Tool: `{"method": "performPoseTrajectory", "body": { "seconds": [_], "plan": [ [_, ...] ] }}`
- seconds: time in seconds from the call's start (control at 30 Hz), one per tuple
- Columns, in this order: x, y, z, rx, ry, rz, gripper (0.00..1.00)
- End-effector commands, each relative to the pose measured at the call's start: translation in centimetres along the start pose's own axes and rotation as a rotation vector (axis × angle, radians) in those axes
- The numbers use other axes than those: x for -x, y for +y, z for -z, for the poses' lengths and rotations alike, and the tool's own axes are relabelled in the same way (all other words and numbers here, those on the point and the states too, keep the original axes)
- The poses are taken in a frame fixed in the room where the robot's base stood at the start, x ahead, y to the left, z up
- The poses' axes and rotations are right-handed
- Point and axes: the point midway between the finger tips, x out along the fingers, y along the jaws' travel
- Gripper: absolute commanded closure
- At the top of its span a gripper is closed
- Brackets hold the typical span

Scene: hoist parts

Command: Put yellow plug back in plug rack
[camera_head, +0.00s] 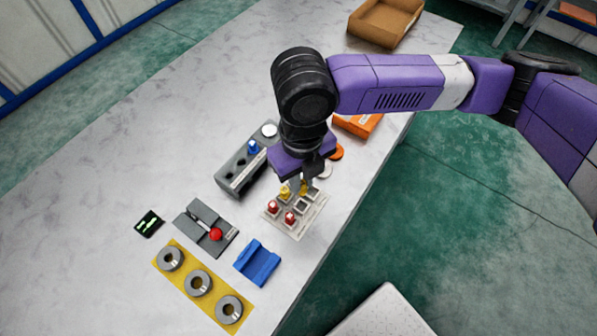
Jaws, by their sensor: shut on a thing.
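The plug rack (311,219) is a light beige block on the table. Two red plugs stand in its near part, one at its left (273,207) and one closer to the middle (290,218). A yellow plug (285,192) shows at the rack's far left. My gripper (303,184) points down over the rack's far side and is shut on another yellow plug (303,188), mostly hidden by the fingers. I cannot tell whether this plug is seated in a socket or just above it. A square socket right of the middle looks empty.
A grey box (234,171) with a blue plug (253,147) stands left of my gripper. A blue cradle (258,263), a grey block with a red ball (216,235) and a yellow plate with rings (183,271) lie nearer. Orange and white discs lie behind the rack.

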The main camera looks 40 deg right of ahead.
Motion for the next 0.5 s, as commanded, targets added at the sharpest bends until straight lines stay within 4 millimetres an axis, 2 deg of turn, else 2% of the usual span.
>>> {"method": "performPoseTrajectory", "body": {
  "seconds": [0.5],
  "plan": [
    [-4.7, 0.0, 0.0, -0.001, 0.001, 0.000, 1.00]
  ]
}}
